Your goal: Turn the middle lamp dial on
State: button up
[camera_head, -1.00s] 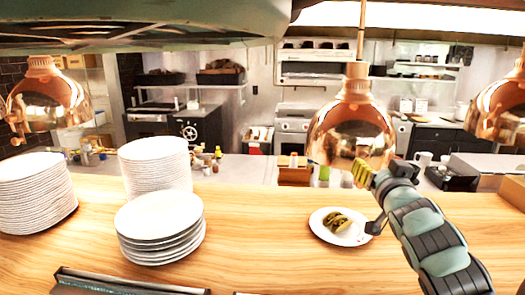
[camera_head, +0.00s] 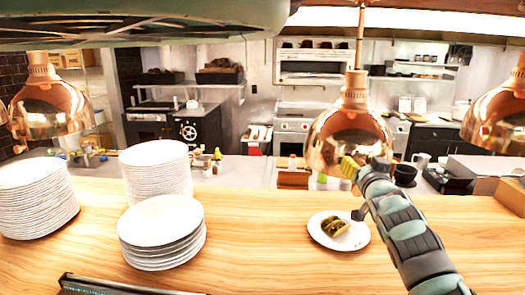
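The middle lamp (camera_head: 345,130) is a shiny copper heat lamp hanging over the wooden counter. My gripper (camera_head: 349,168) reaches in from the lower right, with its yellow-green fingertips at the lamp's lower rim in the picture. I cannot tell whether they touch the lamp. The middle lamp's dial cannot be made out; my gripper and arm cover part of the lower right of the shade. The finger gap is too small to read.
Copper lamps hang at the left (camera_head: 48,108) and right (camera_head: 497,115). A plate with tacos (camera_head: 322,243) lies below my arm. White plate stacks (camera_head: 160,220) stand on the left of the wooden counter (camera_head: 265,255). The counter's middle is clear.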

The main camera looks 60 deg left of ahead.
jog(key=shift+o, duration=0.2)
jog(key=shift+a, duration=0.25)
jog(key=shift+w, duration=0.1)
grip_shut()
